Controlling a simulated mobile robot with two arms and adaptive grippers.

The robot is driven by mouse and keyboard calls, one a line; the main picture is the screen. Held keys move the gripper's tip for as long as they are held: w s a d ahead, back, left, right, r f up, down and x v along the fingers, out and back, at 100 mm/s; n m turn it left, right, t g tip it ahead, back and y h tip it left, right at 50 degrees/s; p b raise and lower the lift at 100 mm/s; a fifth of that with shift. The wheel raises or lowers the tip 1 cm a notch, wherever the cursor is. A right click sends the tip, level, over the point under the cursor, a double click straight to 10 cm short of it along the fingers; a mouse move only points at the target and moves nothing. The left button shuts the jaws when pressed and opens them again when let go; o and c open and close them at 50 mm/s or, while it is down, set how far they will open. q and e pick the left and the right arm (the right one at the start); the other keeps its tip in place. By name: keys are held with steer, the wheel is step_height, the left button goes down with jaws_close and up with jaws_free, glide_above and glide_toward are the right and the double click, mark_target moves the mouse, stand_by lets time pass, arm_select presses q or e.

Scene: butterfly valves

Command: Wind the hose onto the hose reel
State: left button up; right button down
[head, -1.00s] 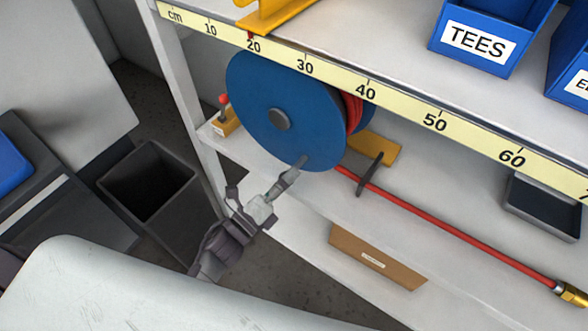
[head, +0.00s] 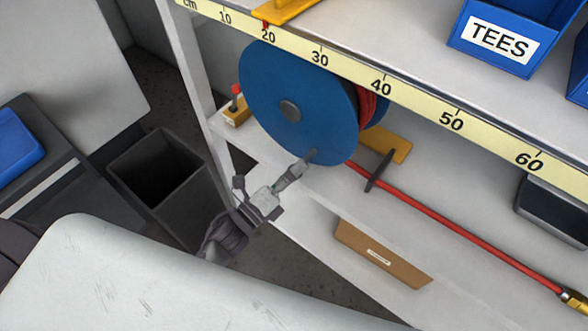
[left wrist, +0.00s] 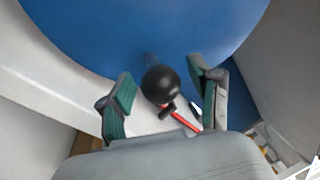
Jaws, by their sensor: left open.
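The blue hose reel (head: 330,95) stands on the shelf, its round side facing me with a grey hub. Some red hose (head: 366,105) is wound on it, and the rest (head: 450,222) runs out to the right to a brass fitting (head: 574,301). A crank handle (head: 312,157) sticks out near the reel's lower rim. My left gripper (head: 297,170) is at this handle. In the left wrist view, the handle's black round knob (left wrist: 161,85) lies between its two open fingers with green pads; contact cannot be told. My right gripper is not in view.
A dark upright guide (head: 379,170) stands beside the hose. A dark tray (head: 545,210) lies on the shelf at right. The shelf's left post (head: 200,80) and the ruled upper edge (head: 350,72) border the reel. A dark bin (head: 160,180) stands left.

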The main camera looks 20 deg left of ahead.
arm_select(q)
steer(key=v, duration=1.2)
